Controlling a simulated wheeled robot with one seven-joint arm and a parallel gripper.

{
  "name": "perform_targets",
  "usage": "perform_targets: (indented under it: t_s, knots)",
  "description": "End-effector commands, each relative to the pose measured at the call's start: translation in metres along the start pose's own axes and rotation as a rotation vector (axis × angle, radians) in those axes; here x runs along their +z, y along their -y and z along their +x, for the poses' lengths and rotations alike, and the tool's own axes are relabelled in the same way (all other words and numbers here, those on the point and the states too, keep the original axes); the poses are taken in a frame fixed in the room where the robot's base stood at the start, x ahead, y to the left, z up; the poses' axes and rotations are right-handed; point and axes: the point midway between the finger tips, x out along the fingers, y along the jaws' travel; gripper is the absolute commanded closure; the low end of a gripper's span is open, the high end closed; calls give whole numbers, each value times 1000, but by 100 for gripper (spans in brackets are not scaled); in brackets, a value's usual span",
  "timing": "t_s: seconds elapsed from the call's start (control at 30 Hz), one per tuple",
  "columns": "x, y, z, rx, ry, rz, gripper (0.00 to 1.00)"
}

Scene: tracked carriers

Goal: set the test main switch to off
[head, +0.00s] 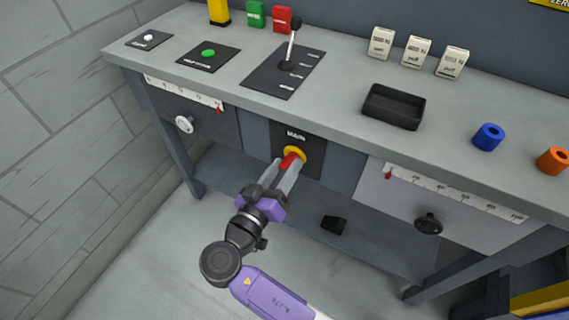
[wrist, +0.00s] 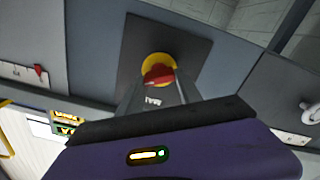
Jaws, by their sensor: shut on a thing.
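The main switch is a red handle (head: 291,158) on a yellow round base (head: 300,153), set on a dark plate (head: 313,143) on the bench front. It also shows in the wrist view as a red handle (wrist: 158,75) on a yellow disc (wrist: 157,61). My gripper (head: 284,168) reaches the switch from the front, its fingers closed around the red handle. In the wrist view the fingers come up to the handle from below.
On the bench top (head: 345,135) stand a black lever (head: 290,45), a green button (head: 208,53), a black tray (head: 393,107), and blue (head: 488,137) and orange (head: 554,160) cylinders. Side panels carry a white knob (head: 184,124) and a black knob (head: 428,224). The floor in front is clear.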

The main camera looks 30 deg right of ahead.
Motion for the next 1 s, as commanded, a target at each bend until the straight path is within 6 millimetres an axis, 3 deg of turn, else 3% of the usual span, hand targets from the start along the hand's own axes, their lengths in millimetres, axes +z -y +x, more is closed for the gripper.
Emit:
perform_targets:
  t_s: [1.0]
  knots:
    - [0, 3, -1, -2, -1, -902, 99]
